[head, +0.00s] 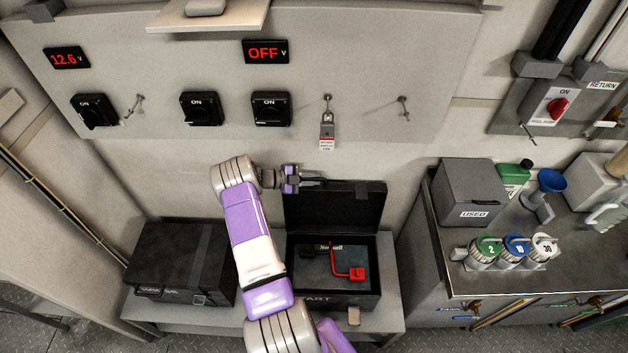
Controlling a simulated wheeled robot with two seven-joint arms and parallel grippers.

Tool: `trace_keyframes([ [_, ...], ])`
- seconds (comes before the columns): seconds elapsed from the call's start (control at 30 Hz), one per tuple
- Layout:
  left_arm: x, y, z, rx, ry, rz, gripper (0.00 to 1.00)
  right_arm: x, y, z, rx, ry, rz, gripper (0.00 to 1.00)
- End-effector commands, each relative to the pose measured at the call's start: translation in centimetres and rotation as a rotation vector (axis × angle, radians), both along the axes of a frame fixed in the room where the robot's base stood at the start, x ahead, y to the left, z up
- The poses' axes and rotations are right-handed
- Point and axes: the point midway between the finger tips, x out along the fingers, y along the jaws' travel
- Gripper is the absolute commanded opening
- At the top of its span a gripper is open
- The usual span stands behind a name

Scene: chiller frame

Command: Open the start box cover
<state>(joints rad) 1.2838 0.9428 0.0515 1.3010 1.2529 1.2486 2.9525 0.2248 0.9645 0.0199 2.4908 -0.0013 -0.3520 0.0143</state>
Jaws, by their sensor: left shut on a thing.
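The start box (364,296) is dark and stands on a low grey bench, with part of the word "START" on its front. Its cover (345,207) stands raised, upright at the back. Inside lies a dark block with a red lead and a red clamp (357,273). My left gripper (318,183) is at the top left edge of the raised cover, shut on it. My left arm hides the box's left side. My right gripper is not in view.
A second dark case (180,262) stands shut on the bench (391,302) to the left. The wall panel (222,63) behind carries switches, a hanging padlock with a tag (327,130) and displays reading 12.6 and OFF. A counter at right holds a "USED" box (471,194) and several labelled canisters.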

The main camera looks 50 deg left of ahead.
Motion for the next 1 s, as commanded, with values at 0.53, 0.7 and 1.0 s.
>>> trace_keyframes([
  [0.53, -1.1, 0.4, 0.1, 0.001, 0.004, 0.003, 0.23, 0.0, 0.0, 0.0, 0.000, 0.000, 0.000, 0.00],
  [0.7, -3.7, 1.4, 0.9, 0.001, 0.005, 0.003, 0.23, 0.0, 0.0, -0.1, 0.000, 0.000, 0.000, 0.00],
  [1.0, -6.7, 2.5, 1.9, 0.000, 0.005, 0.001, 0.23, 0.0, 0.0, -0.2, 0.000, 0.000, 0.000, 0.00],
])
